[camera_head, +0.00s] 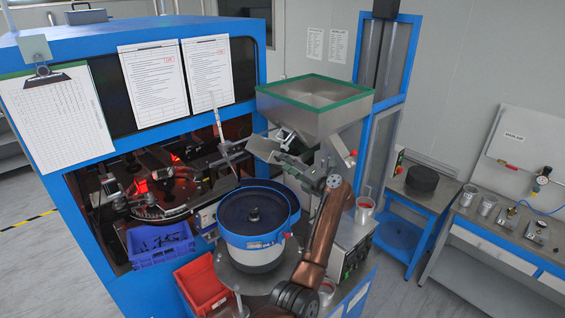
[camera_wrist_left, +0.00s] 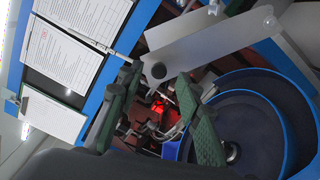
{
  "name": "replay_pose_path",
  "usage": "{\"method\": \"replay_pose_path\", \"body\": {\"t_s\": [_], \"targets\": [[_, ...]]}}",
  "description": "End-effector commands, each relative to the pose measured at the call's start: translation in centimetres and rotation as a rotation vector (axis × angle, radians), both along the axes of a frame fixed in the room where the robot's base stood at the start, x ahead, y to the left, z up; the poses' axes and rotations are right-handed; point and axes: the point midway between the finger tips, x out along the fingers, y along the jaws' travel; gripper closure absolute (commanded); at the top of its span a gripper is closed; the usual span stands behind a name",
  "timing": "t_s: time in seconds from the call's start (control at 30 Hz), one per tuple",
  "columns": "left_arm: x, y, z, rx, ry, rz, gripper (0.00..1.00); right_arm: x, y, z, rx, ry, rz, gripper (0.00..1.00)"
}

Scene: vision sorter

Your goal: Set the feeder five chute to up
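The feeder's metal chute (camera_head: 262,149) sticks out below the green-rimmed hopper (camera_head: 318,122), above the blue-rimmed bowl (camera_head: 232,238). In the left wrist view the chute is a grey plate (camera_wrist_left: 215,42) with a dark round knob (camera_wrist_left: 158,70) at its end. My left gripper (camera_head: 284,161) is close beside the chute. In the wrist view its green-padded fingers are apart, with the knob showing between the fingertips (camera_wrist_left: 158,80); I cannot tell whether they touch it. Nothing is gripped. The chute looks tilted, but its exact setting is unclear. My right gripper is out of view.
The blue sorter cabinet (camera_head: 60,190) with paper sheets stands at the left. A blue crate of dark parts (camera_head: 160,262) and a red bin (camera_head: 203,290) sit in front. A blue post (camera_head: 405,60) rises behind the hopper. Side benches (camera_head: 490,258) stand at the right.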

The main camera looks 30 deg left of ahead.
Motion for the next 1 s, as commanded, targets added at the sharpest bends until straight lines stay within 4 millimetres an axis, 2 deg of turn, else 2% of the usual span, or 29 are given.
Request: {"method": "replay_pose_path", "body": {"t_s": [0.03, 0.2, 0.4, 0.6, 1.0], "targets": [[-0.3, -1.3, -0.1, -0.002, 0.000, -0.004, 0.67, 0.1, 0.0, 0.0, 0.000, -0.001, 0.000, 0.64], [-1.6, -4.7, -0.1, -0.001, -0.001, -0.003, 0.67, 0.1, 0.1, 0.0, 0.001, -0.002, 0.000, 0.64], [-2.7, -7.4, 0.0, -0.001, -0.001, -0.002, 0.67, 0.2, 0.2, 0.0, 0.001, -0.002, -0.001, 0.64], [-3.1, -8.4, 0.0, -0.001, -0.001, 0.001, 0.67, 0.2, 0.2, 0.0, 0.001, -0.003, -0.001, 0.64], [-3.1, -8.4, 0.0, 0.000, -0.001, 0.000, 0.67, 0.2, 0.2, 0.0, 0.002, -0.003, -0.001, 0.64]]}}
